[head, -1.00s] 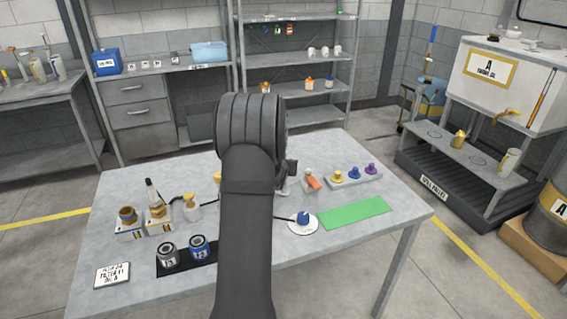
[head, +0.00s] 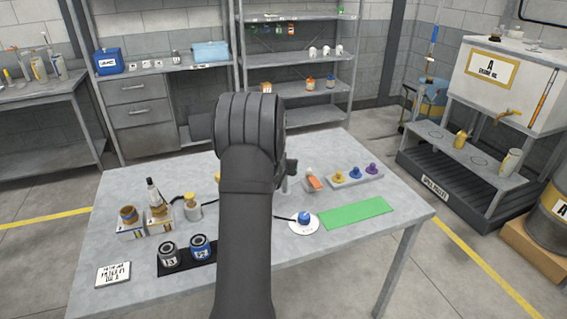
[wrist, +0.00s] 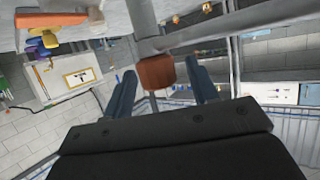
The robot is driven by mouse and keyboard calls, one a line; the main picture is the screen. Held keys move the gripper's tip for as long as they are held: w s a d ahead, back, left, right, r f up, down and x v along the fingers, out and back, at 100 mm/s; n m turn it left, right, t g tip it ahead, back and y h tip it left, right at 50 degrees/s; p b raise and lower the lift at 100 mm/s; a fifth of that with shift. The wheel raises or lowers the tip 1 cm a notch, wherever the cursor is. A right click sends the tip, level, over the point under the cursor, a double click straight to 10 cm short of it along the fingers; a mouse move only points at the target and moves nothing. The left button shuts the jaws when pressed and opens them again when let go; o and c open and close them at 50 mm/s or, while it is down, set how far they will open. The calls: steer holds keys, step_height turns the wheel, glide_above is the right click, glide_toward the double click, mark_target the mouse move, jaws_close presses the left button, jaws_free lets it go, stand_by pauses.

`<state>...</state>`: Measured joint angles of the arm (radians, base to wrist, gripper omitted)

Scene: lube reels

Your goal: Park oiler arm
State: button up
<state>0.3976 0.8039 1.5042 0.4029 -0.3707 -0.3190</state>
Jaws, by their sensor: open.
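An orange block on a grey rod, which looks like the oiler arm's handle (wrist: 156,72), shows between my gripper's two blue fingers (wrist: 162,88) in the wrist view. The fingers are apart, with a gap on each side of the block. In the head view an orange piece (head: 314,183) on a grey base stands on the table just right of my arm. I cannot tell for sure that it is the same piece. My arm hides the fingers in the head view. A white disc (head: 296,227) with a blue knob (head: 304,217) lies in front, with a thin dark line running to it.
A green mat (head: 355,212) lies at the table's right. Behind it, a rack holds yellow, blue and purple knobs (head: 355,173). Two dark cans (head: 184,249) stand on a black mat at left, with bottles (head: 156,200) behind and a white sign (head: 113,275) at the front left.

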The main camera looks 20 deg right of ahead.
steer(key=v, duration=1.7)
steer(key=shift+r, duration=0.2)
steer(key=shift+s, duration=0.15)
steer(key=shift+c, duration=0.2)
steer(key=c, duration=0.3)
steer(key=shift+d+f, duration=0.2)
steer(key=shift+d, duration=0.05)
steer(key=c, duration=0.4)
steer(key=d+f+m+g+y, duration=0.1)
steer(key=m, duration=0.1)
steer(key=d+f+m+g+y, duration=0.1)
steer(key=d, duration=0.1)
steer(key=shift+s+m, duration=0.1)
steer(key=shift+m, duration=0.3)
jaws_close()
steer(key=w+a+f+m+g+y, duration=0.1)
steer(key=w+f+m+y, duration=0.4)
steer(key=w+y, duration=0.2)
steer(key=shift+w+a+f+g, duration=0.2)
steer(key=shift+w+f+g, duration=0.1)
steer(key=shift+w, duration=0.7)
